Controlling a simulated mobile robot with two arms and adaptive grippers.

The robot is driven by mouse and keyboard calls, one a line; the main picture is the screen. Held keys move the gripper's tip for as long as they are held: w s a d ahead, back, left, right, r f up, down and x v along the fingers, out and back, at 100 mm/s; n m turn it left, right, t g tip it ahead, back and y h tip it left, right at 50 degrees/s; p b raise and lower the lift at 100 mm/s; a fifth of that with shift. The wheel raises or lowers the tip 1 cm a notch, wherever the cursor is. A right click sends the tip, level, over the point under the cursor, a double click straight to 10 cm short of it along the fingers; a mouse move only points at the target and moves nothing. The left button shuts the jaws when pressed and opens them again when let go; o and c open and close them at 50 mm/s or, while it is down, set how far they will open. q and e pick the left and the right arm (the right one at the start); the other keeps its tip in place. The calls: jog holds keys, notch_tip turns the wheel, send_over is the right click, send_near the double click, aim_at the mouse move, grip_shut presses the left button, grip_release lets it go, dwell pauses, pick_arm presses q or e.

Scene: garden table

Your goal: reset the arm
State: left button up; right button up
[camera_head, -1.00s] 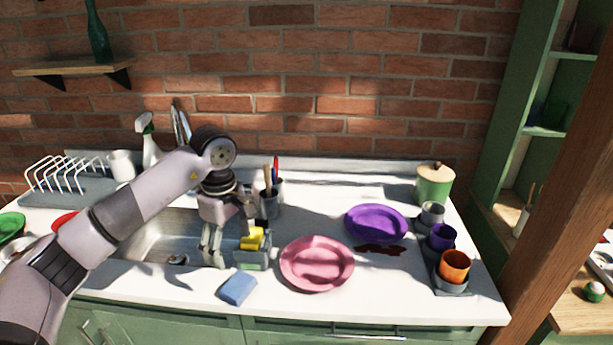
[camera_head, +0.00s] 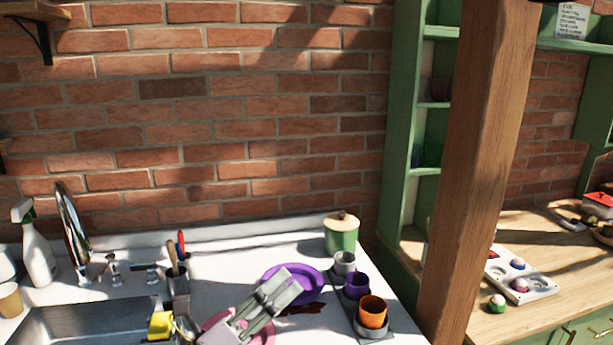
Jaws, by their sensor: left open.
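My left gripper (camera_head: 284,284) shows at the bottom middle, its grey fingers pointing up and to the right. It is open, with nothing seen between the fingers. In the picture it overlaps the pink plate (camera_head: 262,338) and the near left edge of the purple plate (camera_head: 312,284). I cannot tell how high it is above the counter. Most of my left arm is out of the picture below. My right gripper is not in view.
The sink (camera_head: 75,325) is at the lower left, with a yellow item (camera_head: 160,325) beside it. A utensil holder (camera_head: 178,285), green canister (camera_head: 341,235) and orange cup (camera_head: 373,311) stand on the counter. A wooden post (camera_head: 480,160) rises at right, before another table.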

pick_arm(q)
jog(key=s+a+f+n+t+y, duration=0.1)
jog(key=a+f+n+y, duration=0.75)
jog(key=n, duration=0.45)
jog(key=a+f+n+t+y, duration=0.1)
jog(key=a+f+n+y, duration=0.7)
jog(key=n, duration=0.5)
jog(key=s+f+n+g+y, duration=0.1)
jog(key=s+f+n+g, duration=0.3)
jog(key=s+f+g, duration=0.55)
jog(key=s+f+n+g, duration=0.35)
jog(key=s+f, duration=0.35)
jog(key=s, duration=0.8)
notch_tip(320, 180, down, 28)
jog(key=s, duration=0.2)
jog(key=s+a+f+g, duration=0.2)
jog(key=s+a+f, duration=0.1)
jog(key=s+f, duration=1.1)
jog(key=shift+s+f, duration=0.4)
jog(key=shift+s, duration=0.5)
